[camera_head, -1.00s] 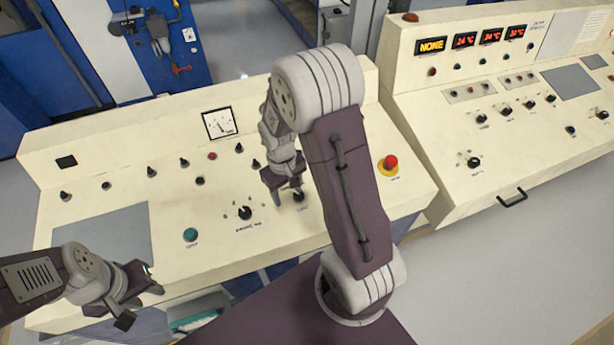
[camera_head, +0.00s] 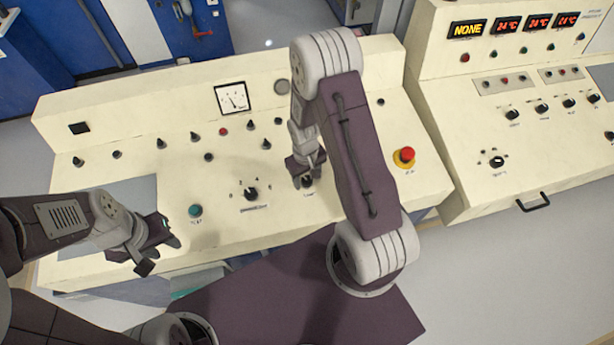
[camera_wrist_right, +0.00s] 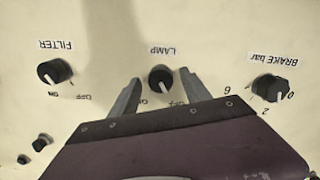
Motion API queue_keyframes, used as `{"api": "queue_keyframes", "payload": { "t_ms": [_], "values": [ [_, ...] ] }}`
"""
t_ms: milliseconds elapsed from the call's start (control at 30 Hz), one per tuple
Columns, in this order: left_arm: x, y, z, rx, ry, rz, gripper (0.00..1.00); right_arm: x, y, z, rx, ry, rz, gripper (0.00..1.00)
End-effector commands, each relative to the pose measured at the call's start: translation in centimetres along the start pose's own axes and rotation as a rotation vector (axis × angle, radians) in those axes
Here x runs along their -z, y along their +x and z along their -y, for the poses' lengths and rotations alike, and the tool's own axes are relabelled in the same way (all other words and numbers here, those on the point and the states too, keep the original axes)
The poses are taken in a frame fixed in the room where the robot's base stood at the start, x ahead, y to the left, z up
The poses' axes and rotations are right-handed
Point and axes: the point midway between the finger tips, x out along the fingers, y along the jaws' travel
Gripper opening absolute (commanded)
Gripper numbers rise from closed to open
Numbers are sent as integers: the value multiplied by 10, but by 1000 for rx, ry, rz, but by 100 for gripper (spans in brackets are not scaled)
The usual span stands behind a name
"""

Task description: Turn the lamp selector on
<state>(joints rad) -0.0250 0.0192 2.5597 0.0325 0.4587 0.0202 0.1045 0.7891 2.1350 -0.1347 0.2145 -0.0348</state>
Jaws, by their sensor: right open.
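The lamp selector (camera_wrist_right: 160,78) is a black knob under an upside-down LAMP label in the right wrist view. Its white mark points down and slightly right, towards the OFF side. My right gripper (camera_head: 307,176) is open, with its two fingers on either side of the knob and gaps visible. In the head view the lamp selector (camera_head: 307,183) is partly hidden by this gripper. My left gripper (camera_head: 162,254) is open and empty at the front left of the console.
The FILTER knob (camera_wrist_right: 54,71) and BRAKE knob (camera_wrist_right: 270,88) flank the lamp selector. A teal button (camera_head: 195,210) and a red emergency button (camera_head: 406,155) stand on the same console. A second console (camera_head: 470,180) stands to the right.

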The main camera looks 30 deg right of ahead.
Motion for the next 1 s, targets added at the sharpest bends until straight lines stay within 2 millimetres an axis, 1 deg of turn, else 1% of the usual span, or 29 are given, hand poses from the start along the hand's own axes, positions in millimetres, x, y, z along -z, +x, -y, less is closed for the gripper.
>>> {"api": "queue_keyframes", "payload": {
  "t_ms": [167, 200, 267, 300, 367, 400, 600, 767, 1000],
  "values": [
    [0, 0, 0, 0, 0, 0, 36, 0, 0, 0, 0, 0, -1, 55],
    [0, 0, 0, 0, 0, 0, 36, 0, 0, 0, 0, 0, -1, 50],
    [0, 0, 0, 0, 0, 0, 36, 0, 0, 0, 0, 0, 0, 33],
    [0, 0, 0, 0, 0, 0, 36, 0, 0, 0, 0, 0, 0, 22],
    [0, 0, 0, 0, 0, 0, 36, 0, 0, 0, 0, 0, -1, 5],
    [0, 0, 0, 0, 0, 0, 36, 0, 0, 0, 0, 0, -1, 0],
    [0, 0, 0, 0, 0, 0, 36, 0, 0, 0, 0, 8, -1, 0],
    [0, 0, 0, 0, 0, 0, 36, 0, 0, 0, 5, 54, -1, 0],
    [0, 1, 0, 0, 0, 0, 36, 1, 0, -1, 21, 220, -1, 0]
  ]
}}
